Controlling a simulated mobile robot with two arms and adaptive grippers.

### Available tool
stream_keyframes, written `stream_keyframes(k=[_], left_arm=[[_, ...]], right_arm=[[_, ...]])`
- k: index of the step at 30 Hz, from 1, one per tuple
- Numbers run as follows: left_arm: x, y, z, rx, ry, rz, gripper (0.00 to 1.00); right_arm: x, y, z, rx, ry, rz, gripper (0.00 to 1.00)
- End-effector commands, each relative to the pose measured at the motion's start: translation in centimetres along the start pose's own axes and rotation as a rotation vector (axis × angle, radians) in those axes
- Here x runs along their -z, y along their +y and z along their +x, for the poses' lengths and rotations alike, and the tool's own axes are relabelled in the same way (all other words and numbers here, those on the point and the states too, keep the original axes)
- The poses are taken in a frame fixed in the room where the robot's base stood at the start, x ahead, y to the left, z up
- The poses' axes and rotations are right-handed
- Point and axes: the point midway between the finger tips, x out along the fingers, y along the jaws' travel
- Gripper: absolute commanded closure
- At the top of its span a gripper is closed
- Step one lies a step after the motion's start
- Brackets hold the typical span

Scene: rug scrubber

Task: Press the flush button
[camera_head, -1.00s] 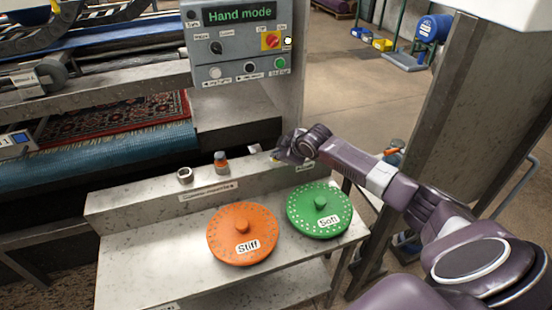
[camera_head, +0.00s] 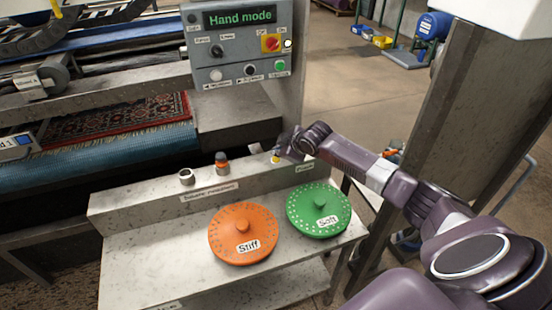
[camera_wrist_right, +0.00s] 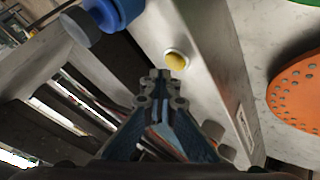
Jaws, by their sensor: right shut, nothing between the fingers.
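A small yellow button (camera_head: 275,159) sits on the grey metal ledge, just left of a small label (camera_head: 304,168). It also shows in the right wrist view as a round yellow cap in a pale ring (camera_wrist_right: 177,60). My right gripper (camera_head: 281,151) is shut and empty at the ledge, close beside the button in the head view. In the wrist view its closed tips (camera_wrist_right: 160,74) lie just short of the button and seem apart from it; the exact gap cannot be told. My left gripper is not in view.
An orange disc marked Stiff (camera_head: 242,250) and a green disc marked Soft (camera_head: 330,222) lie on the lower shelf. A round fitting (camera_head: 186,177) and an orange-collared knob (camera_head: 222,163) stand on the ledge. A control panel (camera_head: 235,45) reads Hand mode.

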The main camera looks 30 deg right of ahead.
Motion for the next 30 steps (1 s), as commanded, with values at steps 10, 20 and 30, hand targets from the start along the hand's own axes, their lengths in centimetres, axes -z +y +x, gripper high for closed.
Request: stream_keyframes(k=[10,20,30], left_arm=[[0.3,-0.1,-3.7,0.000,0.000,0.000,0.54],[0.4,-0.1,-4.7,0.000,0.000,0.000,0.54],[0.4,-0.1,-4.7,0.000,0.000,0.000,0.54]], right_arm=[[1.9,1.9,-2.6,0.000,0.001,0.000,1.00],[2.5,2.5,-3.4,0.000,0.000,0.000,1.00],[2.5,2.5,-3.4,-0.001,0.001,0.000,1.00]])
